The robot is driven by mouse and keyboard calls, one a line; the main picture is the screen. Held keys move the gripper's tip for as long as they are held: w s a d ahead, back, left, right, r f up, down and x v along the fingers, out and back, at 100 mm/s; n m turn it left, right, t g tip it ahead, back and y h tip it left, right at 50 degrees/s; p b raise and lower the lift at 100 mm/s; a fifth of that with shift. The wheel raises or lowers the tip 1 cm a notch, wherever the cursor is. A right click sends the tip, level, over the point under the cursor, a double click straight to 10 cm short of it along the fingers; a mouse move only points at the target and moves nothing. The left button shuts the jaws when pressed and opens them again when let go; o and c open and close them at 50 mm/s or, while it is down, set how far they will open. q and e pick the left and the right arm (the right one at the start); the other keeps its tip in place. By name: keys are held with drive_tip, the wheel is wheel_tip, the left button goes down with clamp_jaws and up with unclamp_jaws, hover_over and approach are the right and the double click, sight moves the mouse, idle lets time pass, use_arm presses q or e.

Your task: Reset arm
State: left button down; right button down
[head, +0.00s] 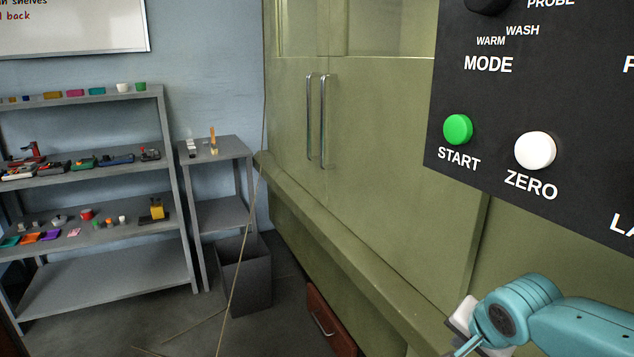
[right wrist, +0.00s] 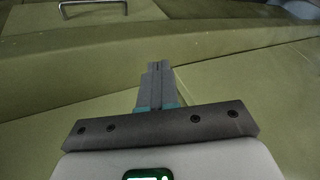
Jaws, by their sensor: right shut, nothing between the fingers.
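My right arm, teal, enters the head view at the lower right, below the black control panel. Its gripper shows at the bottom edge of that view and is mostly cut off. In the right wrist view my right gripper (right wrist: 157,68) is shut, with its grey fingers together and nothing between them. It is over a green cabinet surface (right wrist: 60,75) and touches no object that I can see. My left gripper is not in the head view.
The black panel (head: 560,90) has a green START button (head: 458,129) and a white ZERO button (head: 535,150). A green cabinet (head: 385,130) with a ledge stands behind. Grey shelves (head: 100,183) with small items, a small stand (head: 225,150) and a dark bin (head: 245,280) are at left.

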drive_tip(key=s+a+f+n+g+y, duration=0.1)
drive_tip(key=s+a+f+n, duration=0.2)
drive_tip(key=f, duration=0.7)
drive_tip(key=s+a+f+n+g+y, duration=0.1)
drive_tip(key=s+a+f+g+y, duration=0.1)
drive_tip(key=s+a+f, duration=0.5)
drive_tip(key=a+f+n+g+y, duration=0.1)
drive_tip(key=a+f+n, duration=0.15)
drive_tip(key=f, duration=0.95)
drive_tip(key=s+a+f+n+g+p, duration=0.1)
drive_tip(key=s+a+f, duration=0.1)
drive_tip(key=s+f, duration=0.3)
drive_tip(key=s+a+f+n+g, duration=0.1)
drive_tip(key=s+f, duration=0.1)
drive_tip(key=s, duration=0.6)
wheel_tip(320, 180, up, 10)
drive_tip(key=p, duration=1)
drive_tip(key=shift+w+r+y, duration=0.15)
drive_tip(key=shift+w+y, duration=0.15)
drive_tip(key=shift+w, duration=0.1)
drive_tip(key=shift+w+a+m, duration=0.1)
drive_tip(key=shift+m, duration=0.15)
